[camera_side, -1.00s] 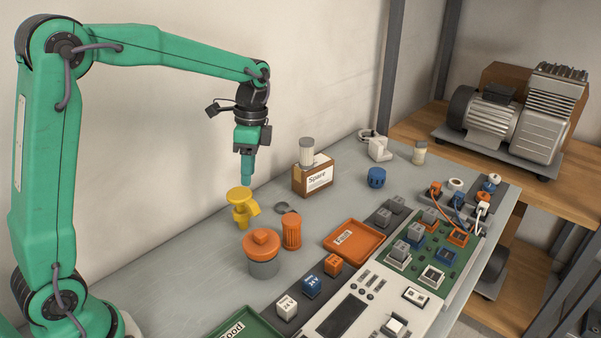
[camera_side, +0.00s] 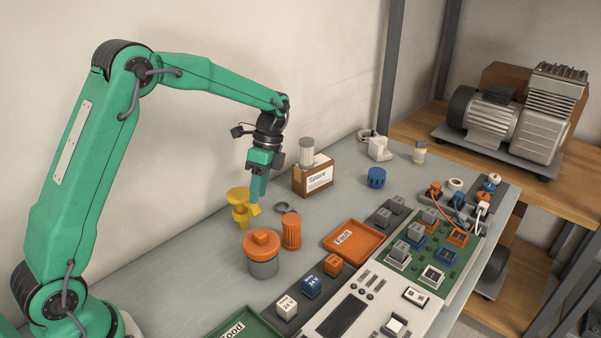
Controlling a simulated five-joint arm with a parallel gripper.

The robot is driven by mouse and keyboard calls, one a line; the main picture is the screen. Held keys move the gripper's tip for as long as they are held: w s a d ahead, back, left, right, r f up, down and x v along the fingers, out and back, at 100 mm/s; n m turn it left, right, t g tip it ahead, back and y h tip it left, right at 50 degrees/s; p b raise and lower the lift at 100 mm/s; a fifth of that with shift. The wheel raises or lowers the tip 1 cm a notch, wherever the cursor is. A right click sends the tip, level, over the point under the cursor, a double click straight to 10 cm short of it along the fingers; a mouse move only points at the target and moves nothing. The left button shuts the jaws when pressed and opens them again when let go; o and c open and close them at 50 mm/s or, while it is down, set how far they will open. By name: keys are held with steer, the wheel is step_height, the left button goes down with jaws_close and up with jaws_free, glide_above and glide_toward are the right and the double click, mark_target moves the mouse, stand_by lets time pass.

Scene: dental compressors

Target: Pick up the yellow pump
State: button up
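The yellow pump (camera_side: 238,205) stands upright on the grey table, with a wide round top and a short spout pointing right. My gripper (camera_side: 257,199) points down just right of the pump's top and partly overlaps its spout side in this view. I cannot tell whether the gripper touches the pump. The fingers show as one narrow teal shape, so their opening is not visible. The pump looks to be standing on the table, not lifted.
A grey jar with an orange lid (camera_side: 262,254) and an orange ribbed cap (camera_side: 291,232) stand close in front of the pump. A Spare box (camera_side: 313,178) is to the right. An orange tray (camera_side: 354,241) and a green tray (camera_side: 245,328) lie nearer the front. The table left of the jar is clear.

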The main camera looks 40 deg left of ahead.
mark_target(255, 214)
steer(key=shift+s+f, duration=0.15)
steer(key=shift+f, duration=0.15)
steer(key=shift+f, duration=0.1)
steer(key=shift+x, duration=2.5)
steer(key=shift+c, duration=0.5)
jaws_close()
